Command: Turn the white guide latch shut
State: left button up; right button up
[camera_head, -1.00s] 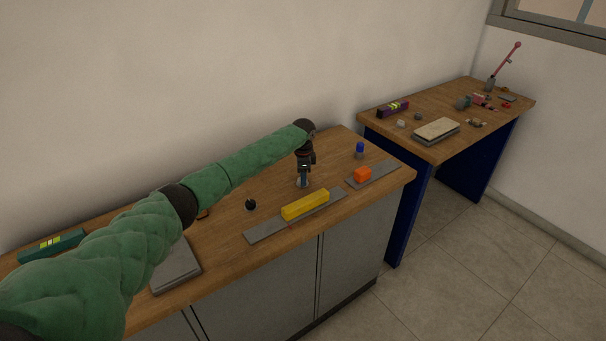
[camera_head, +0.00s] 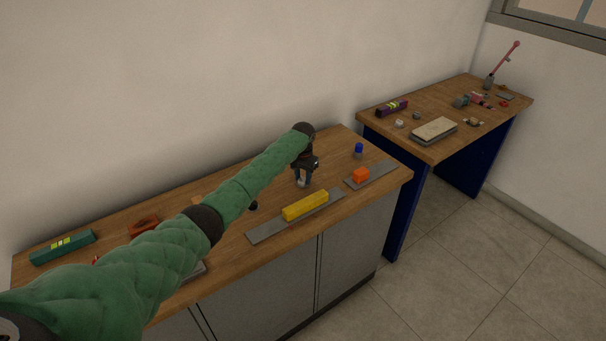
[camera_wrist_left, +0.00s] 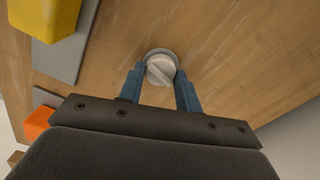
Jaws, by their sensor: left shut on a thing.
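The white guide latch (camera_wrist_left: 160,69) is a round white knob with a raised bar across it, set on a grey round base on the wooden bench. In the left wrist view it sits between the two blue fingertips of my left gripper (camera_wrist_left: 160,82), which is shut on it. The bar runs diagonally in that view. In the head view my left gripper (camera_head: 303,181) points down at the bench, with the white latch (camera_head: 301,183) small and partly hidden between its fingers. My right gripper is not in view.
A yellow block (camera_head: 305,206) on a grey rail (camera_head: 265,230) lies just in front of the gripper. An orange block (camera_head: 360,175) on a grey plate (camera_head: 384,172) and a blue-topped knob (camera_head: 358,150) stand to the right. A second bench (camera_head: 440,150) holds several items.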

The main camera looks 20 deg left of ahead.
pick_arm(q)
jog(key=shift+w+r+n+p, duration=0.15)
jog(key=shift+n+p, duration=0.45)
jog(key=shift+n, duration=0.7)
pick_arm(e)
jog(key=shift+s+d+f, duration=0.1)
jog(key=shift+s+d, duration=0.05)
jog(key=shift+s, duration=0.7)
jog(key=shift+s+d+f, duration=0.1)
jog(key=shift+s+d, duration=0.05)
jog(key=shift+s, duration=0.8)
pick_arm(q)
jog(key=o, duration=0.9)
jog(key=shift+o, duration=0.5)
